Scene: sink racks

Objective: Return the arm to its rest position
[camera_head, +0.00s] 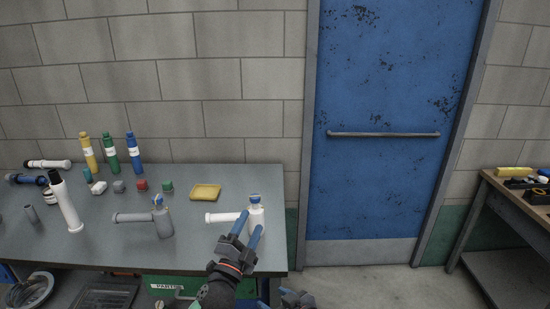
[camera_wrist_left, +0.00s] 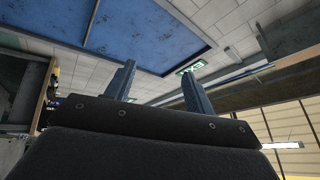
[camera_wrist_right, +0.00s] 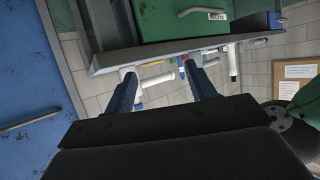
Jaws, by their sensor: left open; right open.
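The grey workbench (camera_head: 100,245) bears several bottles, blocks, a yellow sponge-like item (camera_head: 205,192), a grey fitting (camera_head: 164,222) and a white tube (camera_head: 68,208). A green drawer (camera_head: 160,288) is below. A blue door (camera_head: 390,180) stands right; floor before it is clear.

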